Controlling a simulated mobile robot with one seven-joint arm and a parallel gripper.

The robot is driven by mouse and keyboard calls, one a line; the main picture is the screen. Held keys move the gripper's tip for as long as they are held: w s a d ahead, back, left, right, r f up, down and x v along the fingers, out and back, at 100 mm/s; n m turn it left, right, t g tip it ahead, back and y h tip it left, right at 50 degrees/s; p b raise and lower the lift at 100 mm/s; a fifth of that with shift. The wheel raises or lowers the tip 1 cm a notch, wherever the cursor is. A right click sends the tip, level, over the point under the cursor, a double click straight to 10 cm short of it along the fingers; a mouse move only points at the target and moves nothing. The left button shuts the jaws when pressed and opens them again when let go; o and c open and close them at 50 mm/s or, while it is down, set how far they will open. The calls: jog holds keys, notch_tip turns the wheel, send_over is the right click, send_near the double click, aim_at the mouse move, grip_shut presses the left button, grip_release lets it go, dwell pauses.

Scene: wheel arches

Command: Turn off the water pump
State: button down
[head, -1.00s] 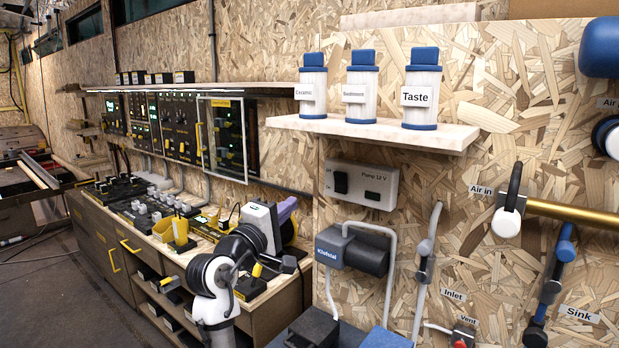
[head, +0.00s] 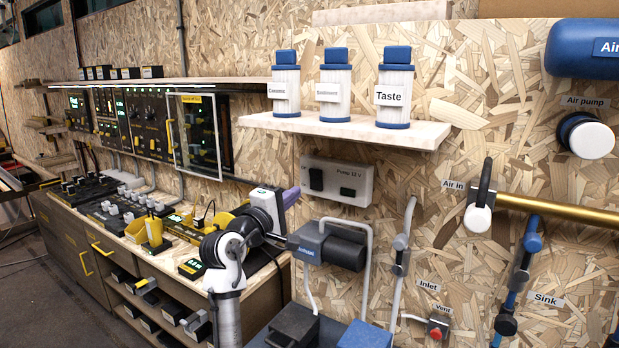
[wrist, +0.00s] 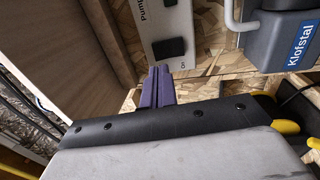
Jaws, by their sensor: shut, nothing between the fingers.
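The pump panel (head: 338,180) is a light grey box labelled "Pump 12 V" on the chipboard wall, below the filter shelf. My gripper (head: 292,197) has purple fingers and is lower left of the panel. In the wrist view its closed, empty fingers (wrist: 159,75) point toward the rocker, seemingly short of it. The rocker's position is unclear.
The blue-grey Klofstal pump (head: 328,246) with grey hoses is just right of and below my gripper. A shelf (head: 350,128) with several filter canisters juts out above the panel. The workbench (head: 125,250) with equipment is to the left.

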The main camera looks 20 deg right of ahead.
aim_at(316, 175)
jog(key=p+x, duration=0.2)
jog(key=x, duration=0.4)
jog(key=shift+w+d+r, duration=0.1)
jog(key=shift+d+r, duration=0.1)
jog(key=shift+w+d, duration=0.45)
jog(key=shift+d, duration=0.05)
jog(key=shift+w+d+r+p, duration=0.15)
jog(key=shift+d+r+p, duration=0.1)
jog(key=shift+p, duration=0.2)
jog(key=shift+a+f, duration=0.1)
jog(key=shift+f, duration=0.1)
